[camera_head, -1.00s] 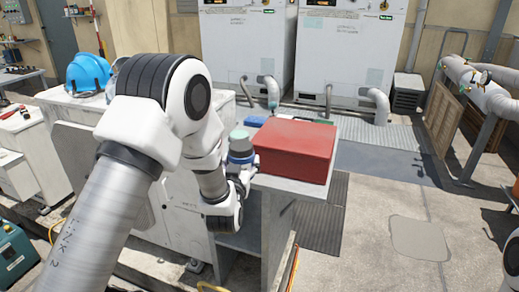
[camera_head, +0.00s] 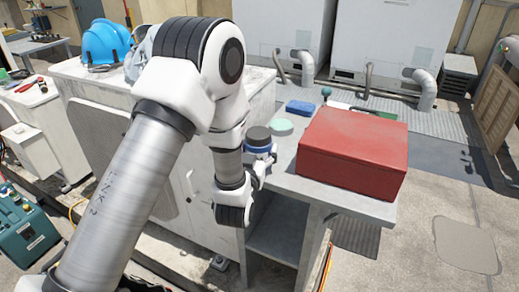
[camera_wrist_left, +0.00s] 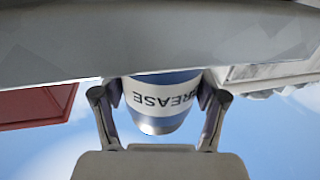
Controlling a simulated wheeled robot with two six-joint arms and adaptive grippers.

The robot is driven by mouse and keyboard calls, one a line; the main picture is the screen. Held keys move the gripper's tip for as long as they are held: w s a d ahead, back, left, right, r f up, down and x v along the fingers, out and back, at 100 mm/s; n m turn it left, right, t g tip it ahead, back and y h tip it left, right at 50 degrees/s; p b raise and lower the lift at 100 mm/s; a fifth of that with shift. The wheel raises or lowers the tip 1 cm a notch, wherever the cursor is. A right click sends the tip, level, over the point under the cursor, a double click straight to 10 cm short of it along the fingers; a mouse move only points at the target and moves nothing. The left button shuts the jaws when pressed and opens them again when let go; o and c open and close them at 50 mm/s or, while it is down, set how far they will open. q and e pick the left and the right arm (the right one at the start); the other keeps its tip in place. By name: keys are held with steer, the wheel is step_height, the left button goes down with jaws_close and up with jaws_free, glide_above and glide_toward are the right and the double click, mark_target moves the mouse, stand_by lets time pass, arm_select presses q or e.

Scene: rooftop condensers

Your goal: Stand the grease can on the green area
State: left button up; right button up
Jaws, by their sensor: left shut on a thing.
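The grease can (camera_head: 258,139), blue and white with a dark lid, is upright in my left gripper (camera_head: 264,162) at the left front edge of the grey bench (camera_head: 350,200). In the left wrist view the can (camera_wrist_left: 163,103) sits between both fingers of the gripper (camera_wrist_left: 160,105), its lettering upside down. I cannot tell whether the can touches the bench. A flat, round pale green patch (camera_head: 281,127) lies on the bench just behind and right of the can. A darker green strip (camera_head: 387,115) is mostly hidden behind the red box. My right gripper is not in view.
A large red box (camera_head: 352,150) fills the right of the bench and also shows in the left wrist view (camera_wrist_left: 38,104). A blue block (camera_head: 300,107) lies behind the pale patch. A white cabinet (camera_head: 110,125) with a blue helmet (camera_head: 104,42) stands left.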

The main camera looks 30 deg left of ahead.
arm_select(q)
steer(key=shift+w, duration=0.2)
steer(key=o, duration=1.2)
steer(key=shift+s+a, duration=0.1)
steer(key=shift+s, duration=0.1)
steer(key=shift+o, duration=1.2)
steer(key=shift+s+r, duration=0.2)
steer(key=shift+w+f, duration=0.1)
steer(key=shift+w, duration=0.1)
steer(key=shift+s, duration=0.15)
